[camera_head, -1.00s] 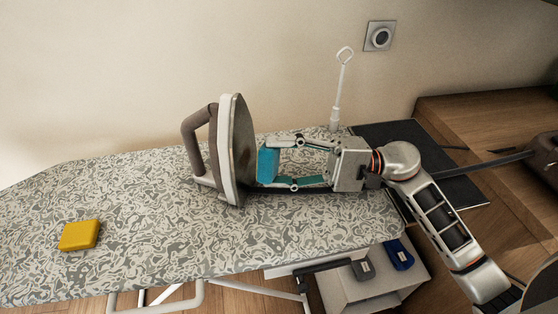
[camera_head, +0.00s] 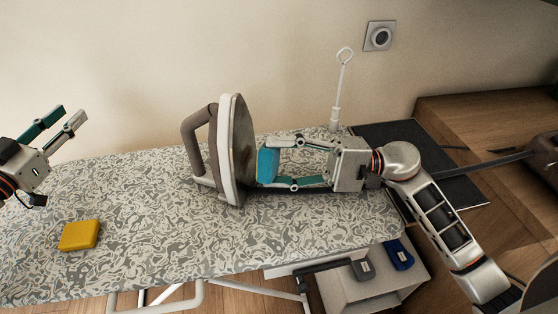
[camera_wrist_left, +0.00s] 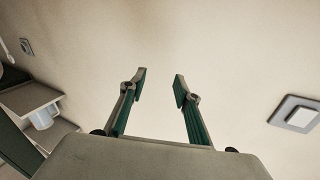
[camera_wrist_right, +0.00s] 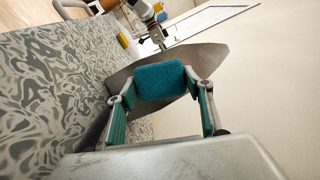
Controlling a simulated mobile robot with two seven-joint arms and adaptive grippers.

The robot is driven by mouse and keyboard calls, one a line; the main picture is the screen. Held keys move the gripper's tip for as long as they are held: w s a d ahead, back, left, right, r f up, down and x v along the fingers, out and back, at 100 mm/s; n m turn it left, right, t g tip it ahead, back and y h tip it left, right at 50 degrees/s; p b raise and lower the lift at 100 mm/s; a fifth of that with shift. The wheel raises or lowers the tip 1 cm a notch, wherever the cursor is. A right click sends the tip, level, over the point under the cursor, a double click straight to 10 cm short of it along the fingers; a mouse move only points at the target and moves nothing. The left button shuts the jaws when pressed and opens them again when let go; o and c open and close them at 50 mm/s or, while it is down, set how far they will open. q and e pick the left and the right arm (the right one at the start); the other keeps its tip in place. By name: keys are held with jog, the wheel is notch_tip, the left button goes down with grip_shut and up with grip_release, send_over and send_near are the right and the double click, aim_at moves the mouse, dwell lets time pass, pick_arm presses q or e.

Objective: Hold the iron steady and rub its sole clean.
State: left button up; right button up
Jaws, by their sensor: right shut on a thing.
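The iron (camera_head: 228,150) stands upright on its heel on the patterned ironing board (camera_head: 150,190), its metal sole facing right and its handle left. Brownish stains show on the sole. My right gripper (camera_head: 268,165) is shut on a teal sponge (camera_head: 267,164), held close in front of the sole; in the right wrist view the sponge (camera_wrist_right: 159,80) overlaps the sole (camera_wrist_right: 210,58), and I cannot tell if they touch. My left gripper (camera_head: 70,120) is open and empty above the board's left end, well apart from the iron. The left wrist view shows its fingers (camera_wrist_left: 158,88) spread against bare wall.
A yellow block (camera_head: 80,235) lies on the board at the left front. A thin white rod (camera_head: 340,90) rises behind the board, below a wall socket (camera_head: 380,36). A dark mat (camera_head: 455,190) lies at the right. The board between the yellow block and iron is clear.

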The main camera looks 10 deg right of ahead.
pick_arm(q)
jog(key=s+d+f+m+g+h, duration=0.25)
jog(key=s+d, duration=0.35)
jog(key=d, duration=0.5)
jog(key=m+g+h, duration=0.2)
jog(key=g+h, duration=0.2)
send_near(194, 154)
jog(key=shift+w+f+n+y, duration=0.25)
jog(key=shift+w+f+y, duration=0.15)
jog(key=shift+w, duration=0.2)
jog(key=shift+w+d, duration=0.1)
jog(key=shift+x, duration=4.9)
jog(key=c, duration=0.8)
jog(key=shift+c, duration=0.2)
